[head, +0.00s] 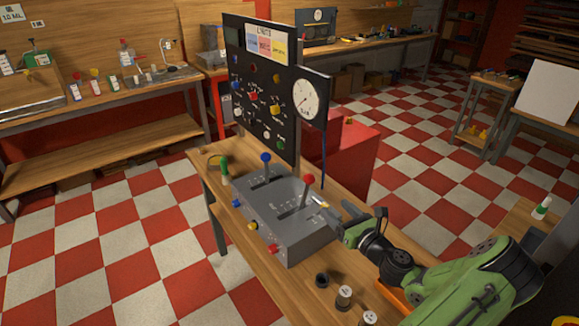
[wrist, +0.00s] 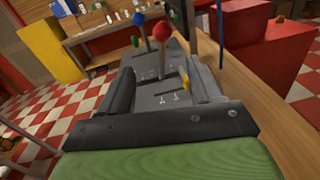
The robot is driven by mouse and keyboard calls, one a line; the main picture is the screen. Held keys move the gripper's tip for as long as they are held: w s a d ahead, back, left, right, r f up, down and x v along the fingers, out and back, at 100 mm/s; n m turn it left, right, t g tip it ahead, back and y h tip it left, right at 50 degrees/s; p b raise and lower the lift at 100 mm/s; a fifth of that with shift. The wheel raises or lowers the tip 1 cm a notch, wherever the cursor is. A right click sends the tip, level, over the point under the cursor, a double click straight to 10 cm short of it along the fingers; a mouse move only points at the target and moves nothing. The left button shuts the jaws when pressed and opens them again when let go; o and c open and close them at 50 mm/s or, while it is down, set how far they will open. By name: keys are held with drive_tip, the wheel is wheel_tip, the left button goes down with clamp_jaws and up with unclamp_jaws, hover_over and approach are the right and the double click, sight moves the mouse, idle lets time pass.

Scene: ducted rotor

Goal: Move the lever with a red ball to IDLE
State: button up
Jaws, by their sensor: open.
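The lever with a red ball (head: 308,179) stands upright, leaning slightly, in a slot on the right side of the grey control box (head: 287,238). In the wrist view the red ball (wrist: 160,33) shows ahead, between and beyond the fingers. A second lever with a blue ball (head: 266,158) stands in the left slot; it also shows in the wrist view (wrist: 138,18). My gripper (head: 326,205) is open and empty, at the right of the box, apart from the red-ball lever. In the wrist view its fingers (wrist: 163,88) are spread over the box top. The slot markings are too small to read.
A black panel (head: 262,92) with knobs and a dial stands behind the box. Yellow and red knobs (head: 252,226) stick out of the box's front. A green-capped bottle (head: 224,168) stands left of it. Dark and silver cylinders (head: 344,297) stand on the bench in front.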

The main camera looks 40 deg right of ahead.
sight(309, 179)
drive_tip(key=shift+h, duration=0.3)
drive_tip(key=x, duration=1.5)
drive_tip(key=shift+w+d+r, duration=0.2)
drive_tip(key=shift+w, duration=0.05)
clamp_jaws()
